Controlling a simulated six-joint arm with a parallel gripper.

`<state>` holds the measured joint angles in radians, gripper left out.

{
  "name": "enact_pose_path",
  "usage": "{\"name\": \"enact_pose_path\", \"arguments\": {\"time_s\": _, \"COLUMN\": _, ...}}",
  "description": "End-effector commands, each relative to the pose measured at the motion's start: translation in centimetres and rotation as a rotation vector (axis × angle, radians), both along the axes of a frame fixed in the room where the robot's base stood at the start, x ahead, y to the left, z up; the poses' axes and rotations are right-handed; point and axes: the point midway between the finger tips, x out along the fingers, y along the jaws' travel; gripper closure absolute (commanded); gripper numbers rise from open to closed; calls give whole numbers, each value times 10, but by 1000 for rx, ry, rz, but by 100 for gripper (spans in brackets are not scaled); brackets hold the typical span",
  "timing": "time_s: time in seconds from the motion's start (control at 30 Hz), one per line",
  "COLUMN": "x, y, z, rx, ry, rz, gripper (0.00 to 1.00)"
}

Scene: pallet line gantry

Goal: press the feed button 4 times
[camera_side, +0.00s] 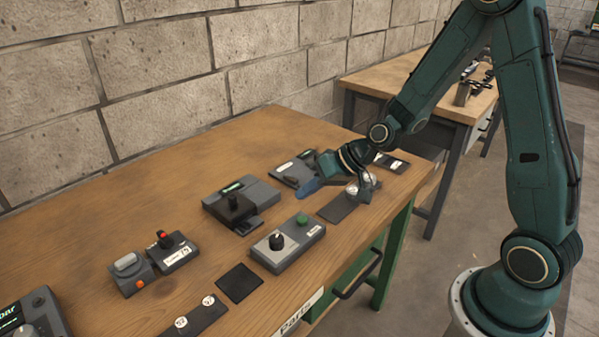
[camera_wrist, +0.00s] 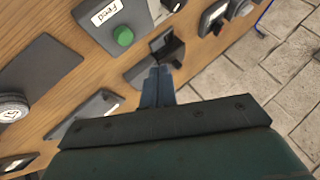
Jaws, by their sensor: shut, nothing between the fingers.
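The feed button is a round green button (camera_side: 302,219) on a grey control box (camera_side: 290,256), which also carries a black knob. In the wrist view the green button (camera_wrist: 123,36) sits beside a white "Feed" label (camera_wrist: 106,12), left of my fingertips. My gripper (camera_side: 304,192) is shut and empty, its blue fingers close together. It hangs over the table behind the button in the side view, apart from it. In the wrist view my fingertips (camera_wrist: 158,72) are over or near a dark device; the exact height is unclear.
A grey device with a black block (camera_side: 236,207) stands behind the control box. A black pad (camera_side: 240,283) lies in front of it. A joystick box (camera_side: 174,252) and a box with an orange button (camera_side: 130,274) stand to the left.

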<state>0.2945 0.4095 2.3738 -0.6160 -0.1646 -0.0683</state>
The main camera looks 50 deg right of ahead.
Motion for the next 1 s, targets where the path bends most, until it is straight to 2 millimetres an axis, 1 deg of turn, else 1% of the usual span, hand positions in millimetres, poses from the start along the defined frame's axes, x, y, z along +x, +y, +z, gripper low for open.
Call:
{"name": "enact_pose_path", "arguments": {"time_s": 0.03, "x": -1, "y": 0, "z": -7, "rx": 1, "ry": 4, "rz": 1, "gripper": 100}}
{"name": "enact_pose_path", "arguments": {"time_s": 0.2, "x": -1, "y": 0, "z": -24, "rx": 2, "ry": 4, "rz": -1, "gripper": 100}}
{"name": "enact_pose_path", "arguments": {"time_s": 0.43, "x": 0, "y": 0, "z": -40, "rx": 1, "ry": 3, "rz": 0, "gripper": 100}}
{"name": "enact_pose_path", "arguments": {"time_s": 0.63, "x": 0, "y": 0, "z": -45, "rx": -1, "ry": -1, "rz": -1, "gripper": 100}}
{"name": "enact_pose_path", "arguments": {"time_s": 1.0, "x": 0, "y": 0, "z": -45, "rx": -1, "ry": 0, "rz": -1, "gripper": 100}}
